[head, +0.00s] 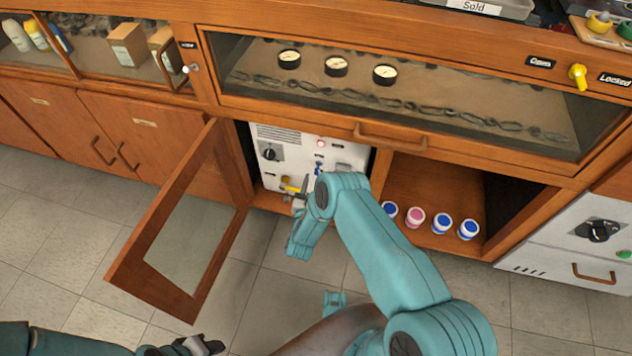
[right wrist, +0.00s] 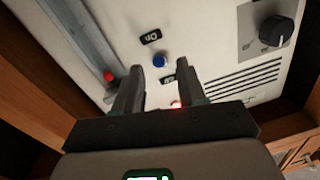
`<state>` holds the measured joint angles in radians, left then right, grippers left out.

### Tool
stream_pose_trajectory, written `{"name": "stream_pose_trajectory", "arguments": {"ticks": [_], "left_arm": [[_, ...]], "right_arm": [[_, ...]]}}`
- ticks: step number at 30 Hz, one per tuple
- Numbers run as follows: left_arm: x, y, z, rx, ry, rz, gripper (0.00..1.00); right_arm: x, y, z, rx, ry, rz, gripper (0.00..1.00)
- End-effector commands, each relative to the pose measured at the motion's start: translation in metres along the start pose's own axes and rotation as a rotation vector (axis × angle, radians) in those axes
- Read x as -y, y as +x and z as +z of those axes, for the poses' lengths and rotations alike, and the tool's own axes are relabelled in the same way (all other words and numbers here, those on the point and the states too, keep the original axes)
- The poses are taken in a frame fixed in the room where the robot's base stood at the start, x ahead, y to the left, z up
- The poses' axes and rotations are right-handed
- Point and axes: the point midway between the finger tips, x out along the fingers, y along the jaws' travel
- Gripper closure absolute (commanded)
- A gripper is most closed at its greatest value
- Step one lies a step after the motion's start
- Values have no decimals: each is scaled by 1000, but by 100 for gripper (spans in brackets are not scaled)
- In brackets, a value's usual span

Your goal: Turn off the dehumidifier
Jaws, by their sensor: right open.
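The white dehumidifier panel (head: 275,155) stands in the open cabinet bay, and it fills much of the right wrist view (right wrist: 215,55). A blue switch (right wrist: 158,61) sits between the On label (right wrist: 150,37) and the Off label (right wrist: 168,77). A red light (right wrist: 177,104) glows close by. My right gripper (right wrist: 160,75) is open and empty, its fingertips either side of the blue switch in that view; I cannot tell whether they touch the panel. My left gripper (head: 205,345) is low at the left, partly cut off, its jaws unclear.
The open cabinet door (head: 180,230) swings out at the left. Several small jars, including a pink-lidded one (head: 415,217), stand on the shelf to the right. A black knob (right wrist: 275,30) and a red button (right wrist: 110,76) flank the switch.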

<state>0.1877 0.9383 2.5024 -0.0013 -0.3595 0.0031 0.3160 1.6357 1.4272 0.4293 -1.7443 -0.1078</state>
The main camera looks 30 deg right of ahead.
Motion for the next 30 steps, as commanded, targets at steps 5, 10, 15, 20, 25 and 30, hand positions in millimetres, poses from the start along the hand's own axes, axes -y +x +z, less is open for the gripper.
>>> {"name": "stream_pose_trajectory", "arguments": {"ticks": [5, 10, 15, 20, 25, 30], "left_arm": [[3, 6, -2, -5, -5, -1, 67], [3, 5, -2, -5, -5, -1, 67], [3, 5, -2, -5, -5, -1, 67], [3, 5, -2, -5, -4, -1, 67], [2, 4, -2, -4, -4, -1, 67], [-1, -3, 0, 0, 0, 0, 67]], "right_arm": [[-2, 18, 0, -1, 1, 0, 60], [-3, 22, 0, 1, 0, 0, 60], [-3, 22, -1, 1, 0, 0, 66], [-3, 22, -1, 1, 0, 0, 100], [-3, 21, -1, 4, 1, 0, 100], [-2, 21, -6, 40, 4, 6, 100]]}}
